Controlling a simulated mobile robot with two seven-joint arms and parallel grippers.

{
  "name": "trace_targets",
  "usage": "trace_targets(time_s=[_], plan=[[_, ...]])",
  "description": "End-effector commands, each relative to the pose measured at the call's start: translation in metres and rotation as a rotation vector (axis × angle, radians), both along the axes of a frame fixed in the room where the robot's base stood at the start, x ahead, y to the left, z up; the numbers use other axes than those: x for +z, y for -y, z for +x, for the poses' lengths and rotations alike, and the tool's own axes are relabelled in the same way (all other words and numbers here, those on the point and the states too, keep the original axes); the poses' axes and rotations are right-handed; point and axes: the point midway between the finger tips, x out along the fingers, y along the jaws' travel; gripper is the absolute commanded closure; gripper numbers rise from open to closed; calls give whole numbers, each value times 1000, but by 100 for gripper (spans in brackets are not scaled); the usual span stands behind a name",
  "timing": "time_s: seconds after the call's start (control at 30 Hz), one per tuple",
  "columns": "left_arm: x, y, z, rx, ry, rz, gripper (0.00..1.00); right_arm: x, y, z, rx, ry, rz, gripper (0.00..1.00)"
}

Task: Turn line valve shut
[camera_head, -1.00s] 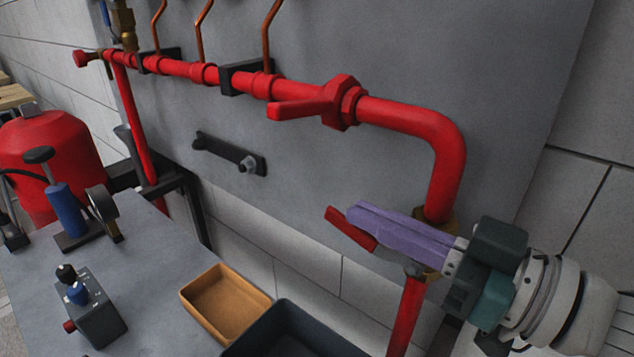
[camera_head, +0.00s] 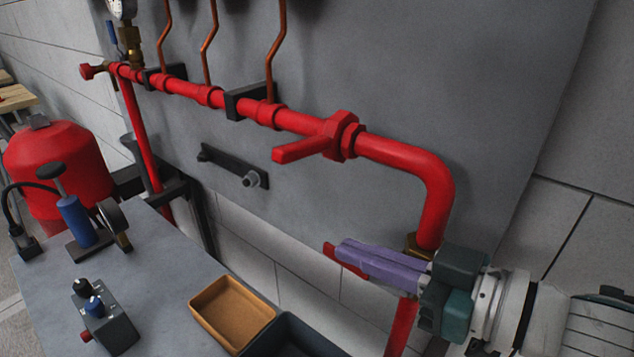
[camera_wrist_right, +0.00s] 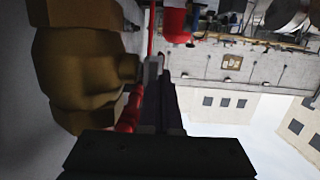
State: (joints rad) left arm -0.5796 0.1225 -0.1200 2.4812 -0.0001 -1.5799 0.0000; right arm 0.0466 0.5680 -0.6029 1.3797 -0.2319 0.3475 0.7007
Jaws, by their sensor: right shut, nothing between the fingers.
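A brass valve (camera_head: 418,243) sits on the vertical red pipe at the right; its body fills the left of the right wrist view (camera_wrist_right: 80,85). Its red lever (camera_head: 330,250) points left, mostly hidden behind my fingers. My right gripper (camera_head: 345,252) has purple fingers, shut with nothing between them, lying along the lever. Whether they touch it I cannot tell. Its dark fingers also show in the wrist view (camera_wrist_right: 160,95). A second valve, with a red lever (camera_head: 300,148), is on the horizontal pipe. Which is the line valve I cannot tell. My left gripper is out of view.
The red pipe (camera_head: 435,205) bends down in front of a grey panel (camera_head: 490,90). Below left, a grey bench (camera_head: 170,265) holds an orange tray (camera_head: 205,318), a dark bin (camera_head: 290,320), a blue hand pump (camera_head: 75,220) and a switch box (camera_head: 110,325).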

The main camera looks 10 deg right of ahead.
Motion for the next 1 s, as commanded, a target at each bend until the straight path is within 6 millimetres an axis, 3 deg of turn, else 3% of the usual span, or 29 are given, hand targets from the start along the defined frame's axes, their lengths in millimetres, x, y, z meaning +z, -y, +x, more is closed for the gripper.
trace_targets(time_s=[0.33,0.6,0.67,1.0], plan=[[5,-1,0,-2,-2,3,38,6,0,0,1,1,1,100],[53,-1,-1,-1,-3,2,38,54,1,2,-3,1,0,100],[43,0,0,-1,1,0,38,42,13,-15,-2,-6,-4,100],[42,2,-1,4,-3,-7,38,54,53,-66,-3,-3,-1,100]])
